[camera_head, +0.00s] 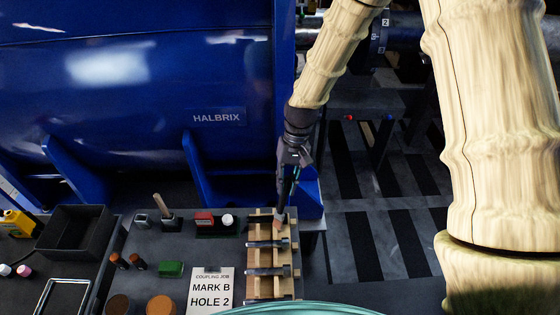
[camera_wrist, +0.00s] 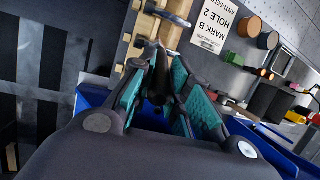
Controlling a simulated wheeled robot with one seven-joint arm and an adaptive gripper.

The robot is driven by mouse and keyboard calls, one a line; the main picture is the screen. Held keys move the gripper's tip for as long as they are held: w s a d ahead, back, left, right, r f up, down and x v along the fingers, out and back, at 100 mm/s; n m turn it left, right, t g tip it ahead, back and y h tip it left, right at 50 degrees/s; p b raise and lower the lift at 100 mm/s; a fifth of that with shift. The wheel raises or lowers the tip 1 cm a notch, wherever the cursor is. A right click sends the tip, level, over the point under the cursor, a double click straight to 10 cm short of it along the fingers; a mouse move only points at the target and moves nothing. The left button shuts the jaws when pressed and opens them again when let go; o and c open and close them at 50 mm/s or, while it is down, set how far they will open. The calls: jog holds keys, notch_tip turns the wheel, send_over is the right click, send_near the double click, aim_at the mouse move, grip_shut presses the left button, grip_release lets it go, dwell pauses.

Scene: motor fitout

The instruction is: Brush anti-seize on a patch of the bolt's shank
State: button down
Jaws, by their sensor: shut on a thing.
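My gripper (camera_head: 287,178) points down over the back end of a wooden rack (camera_head: 284,229). It is shut on a slim dark brush (camera_head: 281,203), whose lower end is at the rack's back right. In the wrist view my gripper (camera_wrist: 165,88) shows teal pads closed around the dark brush (camera_wrist: 157,80). Several dark bolts lie across the rack, among them a middle bolt (camera_head: 268,271) and one behind it (camera_head: 265,244). I cannot tell whether the brush tip touches a bolt. A card (camera_head: 211,290) reads "MARK B HOLE 2".
A brown tin (camera_head: 118,304) and an orange tin (camera_head: 161,305) stand at the bench front. The blue machine (camera_head: 130,100) rises close behind the bench.

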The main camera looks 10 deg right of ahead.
aim_at(285, 193)
jog(key=shift+w, duration=0.2)
jog(key=shift+s+f+b, duration=0.25)
jog(key=shift+s+b, duration=0.1)
jog(key=shift+b, duration=0.25)
jog(key=f+b, duration=0.2)
jog(key=f, duration=0.1)
jog(key=shift+w+a, duration=0.15)
jog(key=shift+w, duration=0.25)
jog(key=shift+s+f+b, duration=0.3)
jog(key=shift+f+b, duration=0.1)
